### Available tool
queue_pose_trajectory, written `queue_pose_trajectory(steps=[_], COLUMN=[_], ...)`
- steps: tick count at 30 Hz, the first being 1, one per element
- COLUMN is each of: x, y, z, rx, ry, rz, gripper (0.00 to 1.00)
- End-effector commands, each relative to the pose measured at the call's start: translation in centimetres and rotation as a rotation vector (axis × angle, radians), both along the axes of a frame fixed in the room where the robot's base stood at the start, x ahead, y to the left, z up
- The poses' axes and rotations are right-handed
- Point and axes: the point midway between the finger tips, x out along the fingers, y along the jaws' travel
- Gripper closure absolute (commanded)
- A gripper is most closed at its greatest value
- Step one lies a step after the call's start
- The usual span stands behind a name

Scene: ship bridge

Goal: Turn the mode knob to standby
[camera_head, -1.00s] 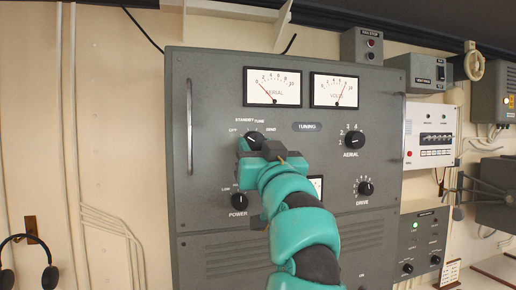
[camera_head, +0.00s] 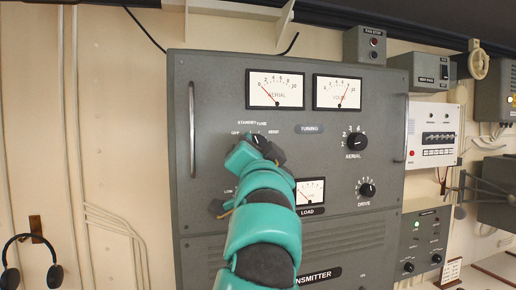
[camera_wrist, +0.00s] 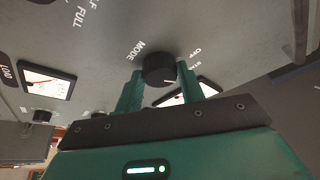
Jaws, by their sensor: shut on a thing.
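The mode knob (camera_wrist: 160,69) is a round black knob on the grey transmitter panel, beside the printed word MODE in the wrist view. A short white mark shows on its lower right edge. The OFF label and the start of the STANDBY label lie to its right; which one the mark points at, I cannot tell. My gripper (camera_wrist: 161,82) is shut on the knob, one green finger on each side. In the head view my gripper (camera_head: 262,147) covers most of the knob, below the STANDBY and TUNE labels.
Two meters (camera_head: 275,89) sit above on the transmitter panel (camera_head: 335,228). The AERIAL knob (camera_head: 357,141), DRIVE knob (camera_head: 367,189) and LOAD meter (camera_head: 310,191) are to the right. My arm hides the POWER knob. A vertical handle (camera_head: 193,130) stands at the left.

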Motion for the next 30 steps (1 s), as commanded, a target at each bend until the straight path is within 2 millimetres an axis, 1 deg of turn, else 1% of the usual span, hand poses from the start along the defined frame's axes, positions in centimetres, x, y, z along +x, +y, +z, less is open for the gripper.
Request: queue_pose_trajectory(steps=[7, 18, 19, 20, 21, 22, 30], x=[-0.06, -0.05, -0.05, -0.05, -0.04, -0.04, -0.07], y=[-0.06, -0.07, -0.07, -0.07, -0.07, -0.06, -0.02], z=[0.13, 0.13, 0.13, 0.13, 0.12, 0.11, 0.05], rx=[0.044, 0.047, 0.047, 0.047, 0.047, 0.047, 0.046], ry=[0.012, 0.012, 0.012, 0.012, 0.012, 0.012, 0.014], rz=[-0.002, -0.001, -0.001, -0.001, -0.001, -0.001, 0.000], gripper=[0.84, 0.84, 0.58, 0.52, 0.44, 0.40, 0.40])
